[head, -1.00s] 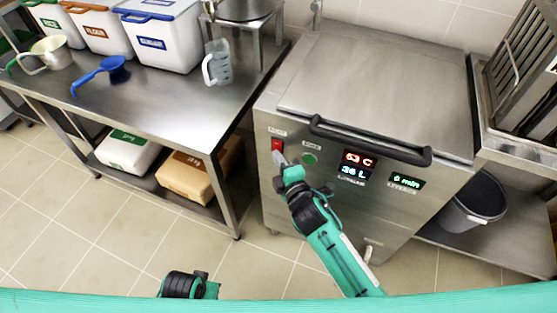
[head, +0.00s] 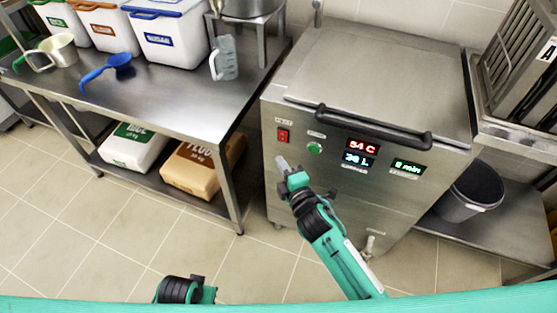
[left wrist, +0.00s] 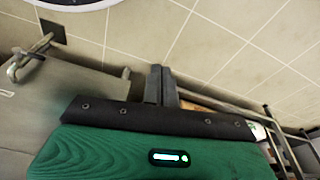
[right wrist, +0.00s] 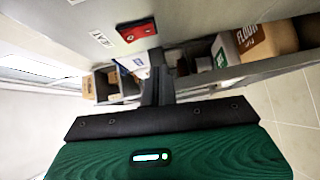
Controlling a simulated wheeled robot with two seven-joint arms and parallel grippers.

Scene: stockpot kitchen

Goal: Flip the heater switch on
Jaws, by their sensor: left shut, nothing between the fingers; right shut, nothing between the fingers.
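The red heater switch (head: 283,136) is on the upper left of the steel heater's front panel (head: 330,215). It also shows in the right wrist view (right wrist: 137,30), just beyond the fingers. My right gripper (head: 281,161) is shut and empty, its tips a little below the switch and apart from it in the head view. The round green button (head: 315,148) beside the switch looks lit. The displays (head: 362,147) glow, the red one reading about 54 C. My left gripper (left wrist: 160,85) is shut and empty, low over the floor; only its wrist part shows in the head view.
A black handle (head: 372,128) juts out along the lid's front edge. A steel table (head: 190,100) with bins, scoops and a jug stands left, with sacks on its lower shelf. A grey bucket (head: 473,195) stands right. Floor between is clear.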

